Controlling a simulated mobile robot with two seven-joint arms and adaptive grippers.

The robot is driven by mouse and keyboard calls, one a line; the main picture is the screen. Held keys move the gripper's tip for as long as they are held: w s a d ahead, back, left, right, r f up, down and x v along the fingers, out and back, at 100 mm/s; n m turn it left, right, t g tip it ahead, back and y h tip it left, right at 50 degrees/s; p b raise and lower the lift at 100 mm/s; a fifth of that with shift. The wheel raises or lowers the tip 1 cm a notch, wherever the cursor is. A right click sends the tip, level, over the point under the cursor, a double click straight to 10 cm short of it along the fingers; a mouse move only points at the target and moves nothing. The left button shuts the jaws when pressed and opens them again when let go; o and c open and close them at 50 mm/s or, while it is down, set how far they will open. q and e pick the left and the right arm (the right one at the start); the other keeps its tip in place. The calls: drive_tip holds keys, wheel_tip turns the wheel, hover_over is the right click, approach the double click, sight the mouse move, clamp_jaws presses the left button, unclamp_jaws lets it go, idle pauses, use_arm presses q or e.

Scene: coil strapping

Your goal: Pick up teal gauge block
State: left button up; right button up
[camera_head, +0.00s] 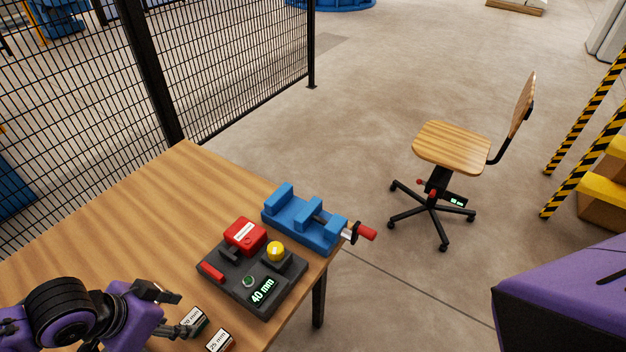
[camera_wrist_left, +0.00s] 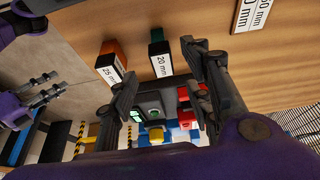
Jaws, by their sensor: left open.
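The teal gauge block (camera_head: 196,320), labelled 20 mm, stands on the wooden table at the bottom of the head view. In the left wrist view the teal block (camera_wrist_left: 160,57) shows its dark green side and white label at the top centre. My left gripper (camera_head: 183,314) is open, close beside the block at its left in the head view. In the wrist view its two fingers (camera_wrist_left: 162,100) are spread, with the block between their lines and nothing held. What looks like my right gripper (camera_wrist_left: 46,96) shows at the left of the wrist view; its opening is unclear.
An orange block (camera_head: 220,341) labelled 25 mm stands close to the teal one. A dark gauge device (camera_head: 235,285) reading 40 mm, with a red part on top, sits behind them. A blue vise (camera_head: 300,222) is further back.

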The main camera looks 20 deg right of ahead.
sight(190, 319)
use_arm(q)
drive_tip(key=x, duration=0.6)
drive_tip(key=shift+w+d+f, duration=0.2)
drive_tip(key=shift+w+f, duration=0.05)
drive_tip(key=shift+w, duration=0.1)
drive_tip(key=shift+c, duration=0.2)
clamp_jaws()
